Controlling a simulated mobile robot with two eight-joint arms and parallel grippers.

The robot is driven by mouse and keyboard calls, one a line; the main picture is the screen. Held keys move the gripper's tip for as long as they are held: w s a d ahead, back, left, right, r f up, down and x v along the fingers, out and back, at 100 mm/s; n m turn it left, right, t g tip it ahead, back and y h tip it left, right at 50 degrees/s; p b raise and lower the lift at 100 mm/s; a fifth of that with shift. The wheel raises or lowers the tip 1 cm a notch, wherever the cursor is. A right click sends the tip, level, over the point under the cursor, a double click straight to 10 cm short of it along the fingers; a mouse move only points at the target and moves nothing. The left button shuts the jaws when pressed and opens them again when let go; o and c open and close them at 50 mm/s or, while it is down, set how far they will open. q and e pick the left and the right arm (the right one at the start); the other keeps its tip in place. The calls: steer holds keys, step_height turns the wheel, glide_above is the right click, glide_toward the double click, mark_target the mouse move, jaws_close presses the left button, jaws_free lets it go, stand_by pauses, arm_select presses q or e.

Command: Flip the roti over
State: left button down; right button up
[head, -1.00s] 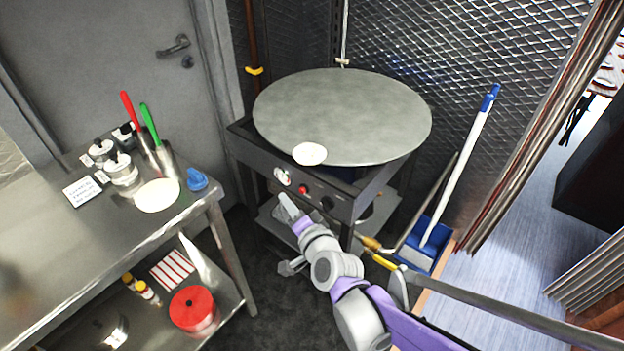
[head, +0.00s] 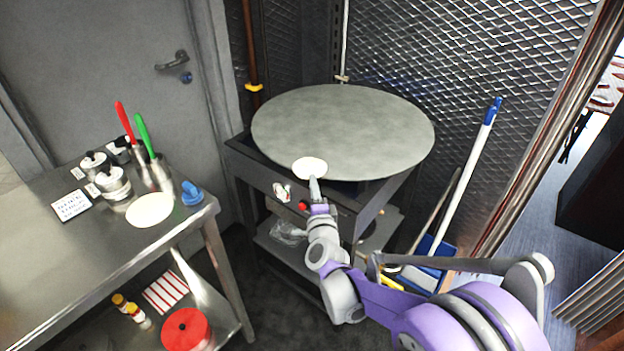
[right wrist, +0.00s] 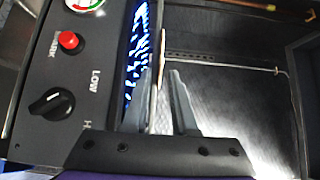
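The roti (head: 310,168), a small pale disc, lies on the near edge of the large round grey griddle (head: 345,125). My right gripper (head: 315,187) is at that edge, its fingertips right at the roti's near side. In the right wrist view the gripper's two fingers (right wrist: 160,80) are apart, one on each side of a thin edge that I see side-on. I cannot tell how much of that edge is roti and how much griddle rim. No grip on the roti shows. My left gripper is not in view.
The griddle's stand has a front panel with a red button (right wrist: 69,41) and a black knob (right wrist: 52,103). A steel table (head: 60,250) at left holds another pale disc (head: 150,209), utensils and jars. A blue dustpan (head: 437,248) and broom stand at right.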

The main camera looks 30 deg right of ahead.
steer(key=shift+x, duration=1.1)
jaws_close()
steer(key=shift+r, duration=0.1)
step_height(320, 180, up, 2)
steer(key=shift+r+p, duration=0.2)
steer(key=shift+p, duration=0.65)
